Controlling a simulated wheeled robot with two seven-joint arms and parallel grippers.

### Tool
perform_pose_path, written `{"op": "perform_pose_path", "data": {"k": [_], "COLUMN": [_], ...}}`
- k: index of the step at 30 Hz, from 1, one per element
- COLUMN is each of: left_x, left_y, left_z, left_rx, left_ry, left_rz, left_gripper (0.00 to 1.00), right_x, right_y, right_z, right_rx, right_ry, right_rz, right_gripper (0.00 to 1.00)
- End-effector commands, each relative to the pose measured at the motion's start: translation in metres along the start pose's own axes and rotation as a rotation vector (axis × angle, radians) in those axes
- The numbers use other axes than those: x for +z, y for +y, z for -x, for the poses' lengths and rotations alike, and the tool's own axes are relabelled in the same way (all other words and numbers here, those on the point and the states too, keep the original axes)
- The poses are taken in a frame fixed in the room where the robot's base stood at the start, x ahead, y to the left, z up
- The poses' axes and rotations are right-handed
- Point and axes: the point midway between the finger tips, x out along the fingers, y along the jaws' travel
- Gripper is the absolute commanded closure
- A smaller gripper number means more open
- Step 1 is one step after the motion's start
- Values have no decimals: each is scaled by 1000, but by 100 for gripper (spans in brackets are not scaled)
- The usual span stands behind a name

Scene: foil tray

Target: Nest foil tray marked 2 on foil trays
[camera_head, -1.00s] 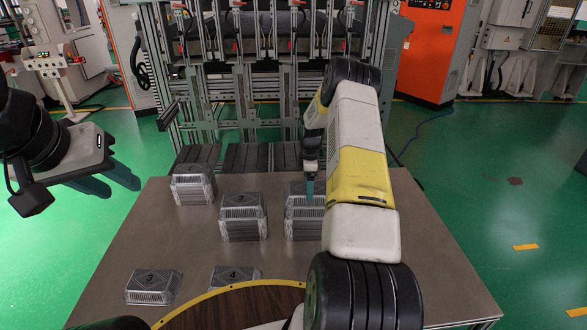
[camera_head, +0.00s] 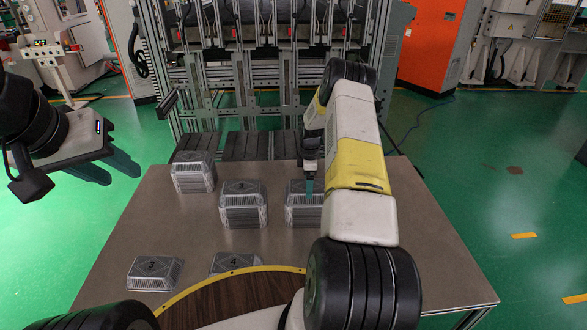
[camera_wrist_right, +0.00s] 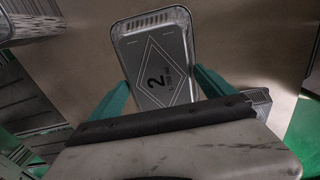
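The foil tray marked 2 (camera_wrist_right: 160,60) is seen from above in the right wrist view. The teal fingers of my right gripper (camera_wrist_right: 165,88) lie against its two sides and appear shut on it. In the head view this gripper (camera_head: 309,187) is at the top of the right-hand stack of foil trays (camera_head: 300,215), partly hidden by my right arm. The tray appears on or just above this stack; any small gap is hidden. My left gripper (camera_head: 110,168) is open and empty, off the table's left side.
A middle tray stack (camera_head: 244,212) and a far-left stack (camera_head: 194,177) stand on the brown table (camera_head: 180,235). A tray marked 3 (camera_head: 154,274) and one marked 4 (camera_head: 236,263) lie near the front. A metal rack (camera_head: 270,100) stands behind the table.

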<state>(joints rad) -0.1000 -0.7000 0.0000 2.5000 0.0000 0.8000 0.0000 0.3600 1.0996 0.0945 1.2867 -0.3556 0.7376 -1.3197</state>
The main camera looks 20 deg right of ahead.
Motion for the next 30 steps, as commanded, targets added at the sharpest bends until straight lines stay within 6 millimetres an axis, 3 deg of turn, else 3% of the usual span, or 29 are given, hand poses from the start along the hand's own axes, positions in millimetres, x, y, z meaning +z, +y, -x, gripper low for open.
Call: {"op": "perform_pose_path", "data": {"k": [10,21,30], "left_x": [0,0,0], "left_y": [0,0,0], "left_z": [0,0,0], "left_rx": [0,0,0], "left_ry": [0,0,0], "left_rz": [0,0,0], "left_gripper": [64,64,64], "right_x": [0,0,0], "right_y": [1,1,0], "right_z": [6,64,78], "right_rx": [2,3,0], "right_ry": [0,0,0], "right_rz": [0,0,1], "right_gripper": [0,0,0]}}
